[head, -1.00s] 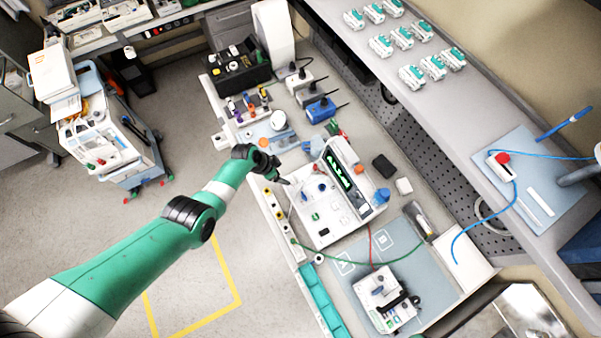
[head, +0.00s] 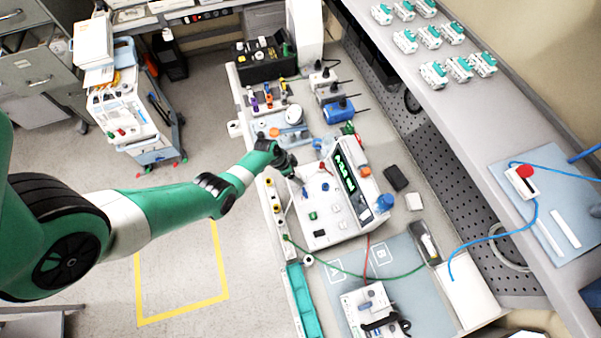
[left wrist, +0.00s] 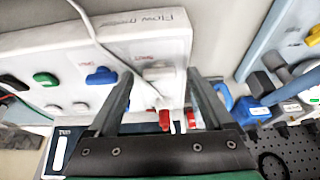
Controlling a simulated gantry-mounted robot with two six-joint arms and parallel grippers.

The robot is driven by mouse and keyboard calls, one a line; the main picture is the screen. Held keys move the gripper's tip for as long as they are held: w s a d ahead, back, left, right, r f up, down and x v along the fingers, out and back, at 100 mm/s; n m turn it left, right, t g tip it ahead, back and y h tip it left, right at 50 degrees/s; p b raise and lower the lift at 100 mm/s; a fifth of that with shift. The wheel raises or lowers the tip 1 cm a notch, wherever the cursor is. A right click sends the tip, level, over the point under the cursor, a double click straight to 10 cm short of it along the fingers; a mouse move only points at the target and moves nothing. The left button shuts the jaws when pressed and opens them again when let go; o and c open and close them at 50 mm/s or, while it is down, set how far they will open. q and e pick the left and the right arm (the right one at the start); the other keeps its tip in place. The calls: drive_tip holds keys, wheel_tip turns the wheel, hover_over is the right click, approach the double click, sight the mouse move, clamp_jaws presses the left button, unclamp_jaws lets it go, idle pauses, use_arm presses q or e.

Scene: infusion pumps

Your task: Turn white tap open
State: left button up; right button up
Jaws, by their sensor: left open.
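The white device with the tap panel (head: 330,225) stands on the bench in the head view. My left gripper (head: 298,181) is at the upper left part of its panel. In the left wrist view my left gripper (left wrist: 160,82) is open, with its fingers apart. A pale block that looks like the white tap (left wrist: 158,72) shows between the fingers, apparently not clamped. A blue tap (left wrist: 101,76) and a green tap (left wrist: 46,79) sit to its left on the panel. In the head view the white tap cannot be made out beside the gripper. My right gripper is not in view.
A white cable (left wrist: 92,28) crosses the panel close to the left finger. Red parts (left wrist: 165,120) lie behind the fingers. A blue plug (head: 340,111) and a black box (head: 396,178) stand near the device. A green cable (head: 395,273) runs along the front.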

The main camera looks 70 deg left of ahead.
use_arm(q)
clamp_jaws()
idle(0.4)
drive_tip(key=n, duration=0.1)
drive_tip(key=n+y, duration=0.1)
drive_tip(key=n, duration=0.1)
drive_tip(key=n+p, duration=0.1)
drive_tip(key=shift+d+n+y, duration=0.25)
drive_tip(key=shift+n+y, duration=0.05)
drive_tip(key=shift+y, duration=0.1)
drive_tip(key=n+y, duration=0.1)
drive_tip(key=n, duration=0.1)
drive_tip(key=n+g, duration=0.1)
drive_tip(key=n, duration=0.2)
drive_tip(key=shift+w+d+y, duration=0.1)
drive_tip(key=shift+d+y, duration=0.05)
drive_tip(key=shift+y, duration=0.25)
unclamp_jaws()
